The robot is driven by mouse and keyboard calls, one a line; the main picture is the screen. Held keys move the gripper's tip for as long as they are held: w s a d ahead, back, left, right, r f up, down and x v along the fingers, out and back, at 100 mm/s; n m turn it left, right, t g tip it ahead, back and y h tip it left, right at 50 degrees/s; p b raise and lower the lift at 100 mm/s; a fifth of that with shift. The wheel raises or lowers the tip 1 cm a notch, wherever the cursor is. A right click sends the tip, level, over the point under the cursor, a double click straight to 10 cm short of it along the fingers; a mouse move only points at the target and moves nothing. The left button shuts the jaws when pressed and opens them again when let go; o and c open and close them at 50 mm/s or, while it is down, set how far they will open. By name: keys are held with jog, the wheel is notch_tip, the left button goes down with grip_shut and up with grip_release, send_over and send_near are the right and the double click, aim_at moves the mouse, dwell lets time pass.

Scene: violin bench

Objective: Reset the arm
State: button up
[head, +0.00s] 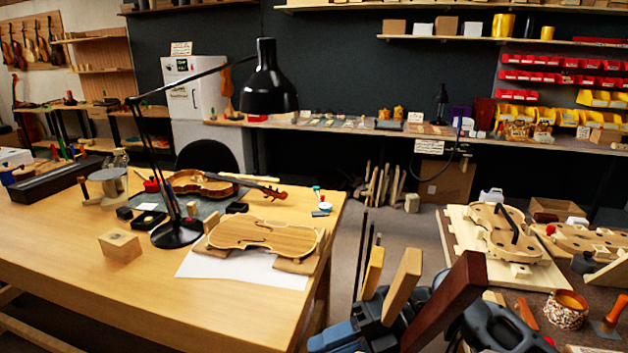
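My gripper (394,256) is at the bottom centre of the head view, pointing up over the gap between the two benches. Its two light wood-coloured fingers stand apart with only floor showing between them, so it looks open and empty. Its dark blue body and part of my black arm show below and to the right. A dark red-brown wooden piece (447,300) rises just right of the fingers; I cannot tell what it rests on. The gripper touches neither bench as far as I can see.
The left bench (70,265) holds a black lamp (268,90), a violin (205,184), a pale violin body (265,237) and a wooden block (120,245). The right bench holds a violin form (490,240), a woven pot (566,310) and tools.

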jog(key=s+a+r+m+t+y, duration=0.2)
jog(key=s+a+r+y, duration=0.4)
jog(key=a+r+y, duration=0.35)
jog(key=s+d+r+m+t+y, duration=0.1)
jog(key=s+r+m+t, duration=0.2)
jog(key=r+m+t, duration=0.6)
jog(key=s+d+f+m+t+h, duration=0.2)
jog(key=s+d+f+m+h, duration=0.3)
jog(key=s+d+m+h, duration=0.3)
jog(key=s+d+f+m+t+h, duration=0.2)
jog(key=s+d+f+m+h, duration=0.3)
jog(key=s+d+m+h, duration=0.3)
jog(key=s+d+f+m+t+h, duration=0.1)
jog(key=s+d+f+m+h, duration=0.5)
jog(key=s, duration=0.6)
jog(key=d+m+h, duration=0.2)
jog(key=d+m, duration=0.1)
jog(key=d, duration=0.1)
jog(key=shift+s+d+t, duration=0.3)
jog(key=shift+d+t, duration=0.05)
jog(key=shift+t, duration=0.05)
